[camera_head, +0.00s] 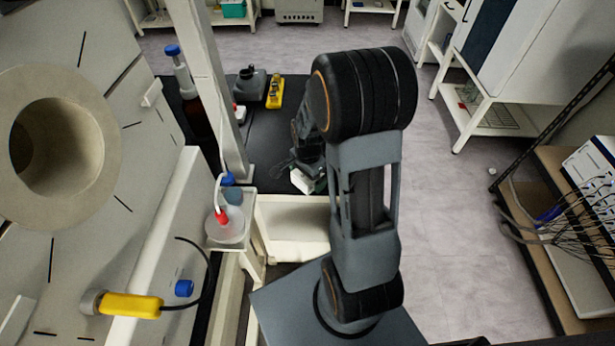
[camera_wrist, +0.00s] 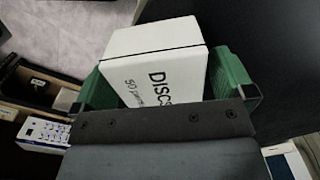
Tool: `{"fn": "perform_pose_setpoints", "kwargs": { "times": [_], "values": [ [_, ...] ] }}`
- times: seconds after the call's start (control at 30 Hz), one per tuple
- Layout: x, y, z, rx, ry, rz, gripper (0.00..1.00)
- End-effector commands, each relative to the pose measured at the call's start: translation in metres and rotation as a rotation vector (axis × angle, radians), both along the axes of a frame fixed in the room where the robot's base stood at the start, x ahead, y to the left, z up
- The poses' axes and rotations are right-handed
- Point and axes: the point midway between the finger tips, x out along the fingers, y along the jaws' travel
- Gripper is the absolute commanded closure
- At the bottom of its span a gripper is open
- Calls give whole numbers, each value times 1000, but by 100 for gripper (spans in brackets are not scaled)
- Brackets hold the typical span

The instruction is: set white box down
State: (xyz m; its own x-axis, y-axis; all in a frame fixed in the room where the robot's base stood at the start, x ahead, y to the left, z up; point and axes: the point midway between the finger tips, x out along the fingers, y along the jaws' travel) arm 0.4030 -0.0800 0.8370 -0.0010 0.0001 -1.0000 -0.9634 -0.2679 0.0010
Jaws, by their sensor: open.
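The white box (camera_wrist: 150,62), with black "DISCS" lettering and a dark line along its edge, fills the middle of the wrist view. My gripper (camera_wrist: 166,84) is open, with a green finger on each side of the box. In the head view the box (camera_head: 301,181) shows small and partly hidden under my gripper (camera_head: 312,178), at the front right edge of the black bench top (camera_head: 284,120). The box looks tilted in the wrist view. I cannot tell whether its underside rests fully on the bench or whether the fingers still touch it.
On the bench are a yellow rack (camera_head: 274,91), a dark instrument (camera_head: 249,84) and a blue-capped bottle (camera_head: 181,72). A flask with a red fitting (camera_head: 222,217) stands on a small white stand to the left. Clear floor (camera_head: 445,210) lies right.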

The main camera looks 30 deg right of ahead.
Motion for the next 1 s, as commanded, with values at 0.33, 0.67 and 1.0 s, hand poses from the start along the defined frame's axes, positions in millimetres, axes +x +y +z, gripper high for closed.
{"fn": "perform_pose_setpoints", "kwargs": {
  "times": [0.33, 0.67, 1.0],
  "values": [
    [0, 0, -11, 0, 0, 0, 0],
    [0, 0, -11, 0, -1, 0, 27],
    [0, 0, -11, 0, -1, 0, 51]
  ]
}}
